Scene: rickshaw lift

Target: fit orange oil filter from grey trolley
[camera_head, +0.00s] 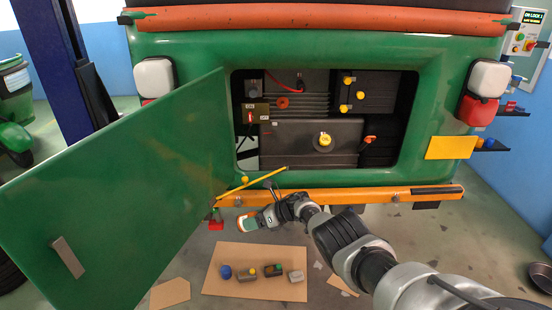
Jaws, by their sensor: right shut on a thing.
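My right gripper (266,216) reaches in from the right, low in front of the orange bumper. It is shut on a small orange and pale thing, which looks like the oil filter (246,222), held tilted left of the fingers. Its far side is hidden. Behind and above is the open engine bay of the green rickshaw, with a dark grey engine block (300,142). The block has a yellow cap (325,140) and a small orange-red part (282,102). I cannot make out a grey trolley. My left gripper is not in view.
The green hatch door (130,190) stands open at left, with a yellow rod (253,182) beside the bay. The orange bumper (340,196) crosses below the opening. A cardboard sheet (225,262) on the floor bears several small parts. A blue post (55,65) stands at left.

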